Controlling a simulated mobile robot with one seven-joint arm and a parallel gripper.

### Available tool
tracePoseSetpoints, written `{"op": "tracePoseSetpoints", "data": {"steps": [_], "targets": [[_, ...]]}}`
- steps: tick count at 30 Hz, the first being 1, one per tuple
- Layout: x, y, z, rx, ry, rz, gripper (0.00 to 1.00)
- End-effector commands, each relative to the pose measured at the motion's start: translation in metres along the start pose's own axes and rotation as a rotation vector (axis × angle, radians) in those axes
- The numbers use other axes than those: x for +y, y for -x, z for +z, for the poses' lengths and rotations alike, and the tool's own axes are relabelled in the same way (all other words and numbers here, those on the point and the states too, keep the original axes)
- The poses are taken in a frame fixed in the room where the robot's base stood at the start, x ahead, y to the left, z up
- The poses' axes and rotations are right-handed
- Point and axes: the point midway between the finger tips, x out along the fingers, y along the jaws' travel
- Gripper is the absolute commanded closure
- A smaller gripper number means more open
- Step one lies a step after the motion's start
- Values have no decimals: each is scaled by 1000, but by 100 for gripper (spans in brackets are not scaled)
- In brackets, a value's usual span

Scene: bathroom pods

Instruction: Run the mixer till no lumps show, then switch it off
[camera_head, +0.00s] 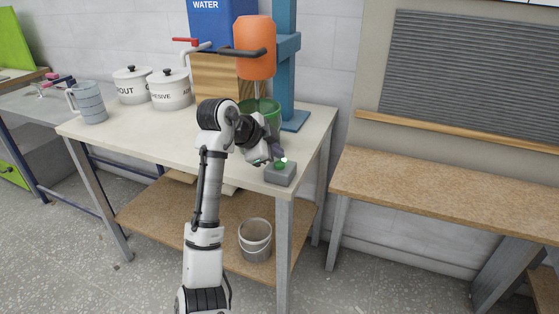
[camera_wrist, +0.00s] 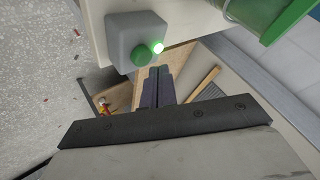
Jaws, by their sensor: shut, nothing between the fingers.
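The mixer (camera_head: 254,48) has an orange body on a blue stand, with its shaft reaching down into a green bucket (camera_head: 262,105). The bucket's contents are hidden, so lumps cannot be seen. A grey switch box (camera_head: 280,174) sits at the table's front right corner; it also shows in the wrist view (camera_wrist: 122,33).
Two white lidded pots (camera_head: 170,90) and a blue-grey jug (camera_head: 88,103) stand on the table's left part. A blue water container (camera_head: 217,22) stands behind the mixer on a wooden block. A metal bucket (camera_head: 255,240) is on the lower shelf. The right bench (camera_head: 430,188) is clear.

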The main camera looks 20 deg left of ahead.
Motion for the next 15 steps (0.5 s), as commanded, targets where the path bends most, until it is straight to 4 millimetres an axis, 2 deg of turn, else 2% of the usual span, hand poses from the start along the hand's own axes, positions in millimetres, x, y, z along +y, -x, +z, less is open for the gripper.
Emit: {"op": "tracePoseSetpoints", "data": {"steps": [8, 15], "targets": [[0, 1, 0, 0, 0, 0, 100], [-11, 14, -11, 1, -1, -1, 100]]}}
